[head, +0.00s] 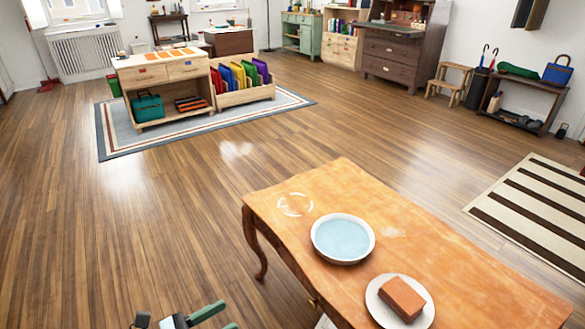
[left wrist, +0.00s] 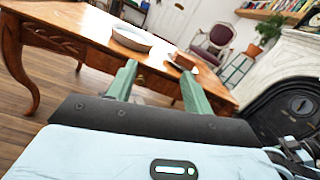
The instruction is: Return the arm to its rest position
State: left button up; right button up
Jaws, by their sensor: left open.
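My left gripper (head: 222,314) shows at the bottom edge of the head view, left of the wooden table (head: 450,270) and apart from it. In the left wrist view its two green fingers (left wrist: 158,75) are spread with nothing between them, pointing toward the table (left wrist: 60,25). Most of the arm is hidden below the head view. My right gripper is in neither view. On the table stand a round dish with a pale blue inside (head: 342,238) and a white plate (head: 378,308) with a reddish-brown block (head: 402,298) on it.
Bare wood floor (head: 130,220) lies left of the table. A wooden cabinet (head: 160,72) with coloured folders beside it stands on a rug (head: 125,143) at the back. A striped rug (head: 535,215) lies right. The left wrist view shows a fireplace (left wrist: 290,60) at the right.

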pick_arm(q)
jog(key=s+a+r+m+y+p, duration=0.2)
jog(key=s+r+m+y+p, duration=0.2)
jog(key=s+m+p, duration=0.5)
jog(key=s+a+r+m+g+y+p, duration=0.1)
jog(key=s+r+m+y+p, duration=0.3)
jog(key=s+m+p, duration=0.6)
jog(key=s+a+r+m+y+p, duration=0.2)
jog(key=s+r+m+y+p, duration=0.3)
jog(key=s+m+p, duration=0.5)
jog(key=s, duration=0.6)
jog(key=shift+a+g, duration=0.3)
jog(key=shift+a, duration=0.1)
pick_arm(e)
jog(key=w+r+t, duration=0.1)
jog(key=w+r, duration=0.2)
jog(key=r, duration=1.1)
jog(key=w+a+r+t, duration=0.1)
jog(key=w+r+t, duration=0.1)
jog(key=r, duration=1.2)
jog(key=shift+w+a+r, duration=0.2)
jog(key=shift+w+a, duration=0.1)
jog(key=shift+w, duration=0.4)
pick_arm(q)
jog(key=shift+r, duration=0.1)
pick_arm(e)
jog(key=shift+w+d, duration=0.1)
